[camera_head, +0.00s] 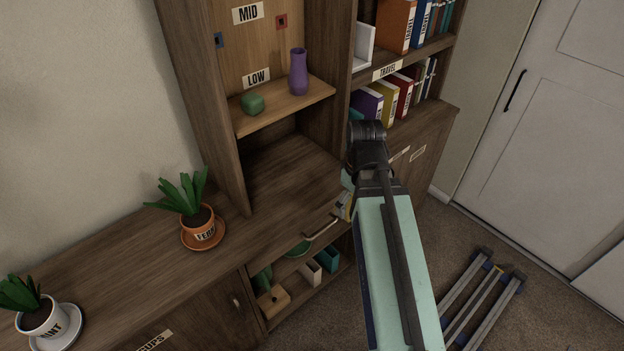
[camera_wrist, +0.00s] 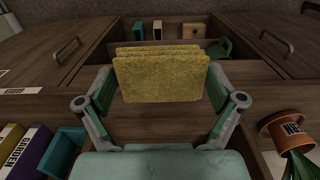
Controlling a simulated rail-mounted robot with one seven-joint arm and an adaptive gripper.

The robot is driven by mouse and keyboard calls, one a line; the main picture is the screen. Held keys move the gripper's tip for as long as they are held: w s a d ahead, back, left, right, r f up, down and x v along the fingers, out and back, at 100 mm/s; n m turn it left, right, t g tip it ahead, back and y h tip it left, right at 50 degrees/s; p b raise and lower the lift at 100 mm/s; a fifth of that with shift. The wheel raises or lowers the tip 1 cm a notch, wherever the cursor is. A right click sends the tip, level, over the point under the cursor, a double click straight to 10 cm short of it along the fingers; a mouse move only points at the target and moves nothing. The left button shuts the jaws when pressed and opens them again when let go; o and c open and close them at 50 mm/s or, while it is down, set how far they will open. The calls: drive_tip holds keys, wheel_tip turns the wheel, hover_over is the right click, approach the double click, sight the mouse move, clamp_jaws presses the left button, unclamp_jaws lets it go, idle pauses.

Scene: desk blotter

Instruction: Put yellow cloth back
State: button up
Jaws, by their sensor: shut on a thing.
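The yellow cloth (camera_wrist: 160,80) is folded, with several layers showing along its top in the wrist view. My gripper (camera_wrist: 160,90) is shut on it, with a green-padded finger at each side edge. In the head view my gripper (camera_head: 345,203) is mostly hidden behind my arm, and only a small yellow patch of the cloth shows beside it. The cloth is held in front of the cabinet, near the desk's front edge. Whether it touches any surface is hard to tell.
The fern pot (camera_head: 200,228) and mint pot (camera_head: 44,318) stand left on the desk. The desk recess is clear.

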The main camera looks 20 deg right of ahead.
drive_tip(key=p, duration=0.4)
hover_over(307, 189)
drive_tip(key=shift+s+f, duration=0.2)
drive_tip(key=shift+f, duration=0.85)
drive_tip(key=shift+f+p, duration=0.45)
drive_tip(key=shift+f, duration=1.55)
drive_tip(key=shift+w+f, duration=0.2)
drive_tip(key=shift+f, duration=0.2)
drive_tip(key=shift+f, duration=0.2)
drive_tip(key=o, duration=0.8)
drive_tip(key=shift+c, duration=0.2)
